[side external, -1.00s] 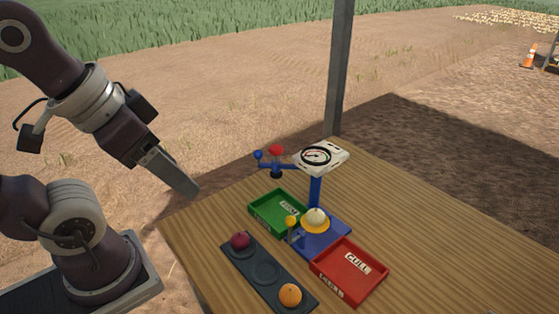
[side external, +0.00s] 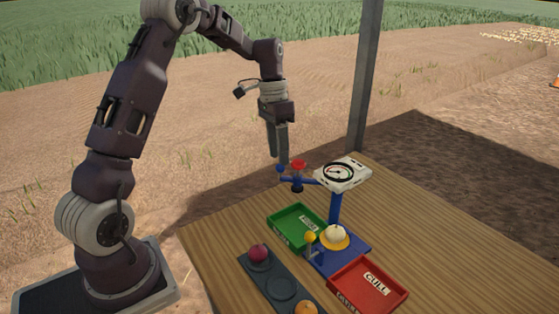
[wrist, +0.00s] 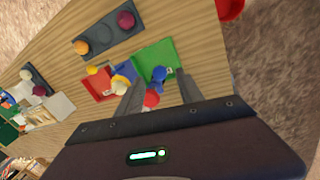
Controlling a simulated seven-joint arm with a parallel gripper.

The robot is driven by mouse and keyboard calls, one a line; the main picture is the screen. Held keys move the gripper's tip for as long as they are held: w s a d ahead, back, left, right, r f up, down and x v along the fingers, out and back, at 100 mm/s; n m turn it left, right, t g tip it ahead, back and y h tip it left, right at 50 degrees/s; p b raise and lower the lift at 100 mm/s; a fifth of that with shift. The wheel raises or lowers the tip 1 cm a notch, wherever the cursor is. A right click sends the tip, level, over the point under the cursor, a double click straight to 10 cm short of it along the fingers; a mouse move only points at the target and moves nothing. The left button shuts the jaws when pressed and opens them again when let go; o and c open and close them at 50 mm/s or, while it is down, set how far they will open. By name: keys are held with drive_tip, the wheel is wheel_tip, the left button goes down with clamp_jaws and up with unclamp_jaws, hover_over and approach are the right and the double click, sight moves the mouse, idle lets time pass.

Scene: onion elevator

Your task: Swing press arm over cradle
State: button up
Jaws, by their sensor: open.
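The press arm (side external: 290,181) is blue, with a red knob (side external: 298,165) and a blue ball (side external: 281,168) near its end. It sticks out left from the blue post (side external: 335,208) under a white dial gauge (side external: 343,174), to the side of the cradle. The yellow cradle (side external: 346,243) stands on a blue base and holds a pale onion (side external: 336,233). My gripper (side external: 279,158) is open and empty, pointing down just above and behind the press arm's end. In the wrist view the red knob (wrist: 151,98) shows between the fingers; contact is not visible.
A green tray (side external: 297,223) and a red CULL tray (side external: 368,287) flank the blue base. A dark rack (side external: 262,275) in front holds a purple onion (side external: 258,254) and an orange one (side external: 306,307). A grey post (side external: 365,80) rises behind the table.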

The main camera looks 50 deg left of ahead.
drive_tip(key=shift+d+f, duration=0.15)
drive_tip(key=shift+f, duration=0.55)
drive_tip(key=shift+d+f, duration=0.15)
drive_tip(key=shift+f, duration=0.55)
clamp_jaws()
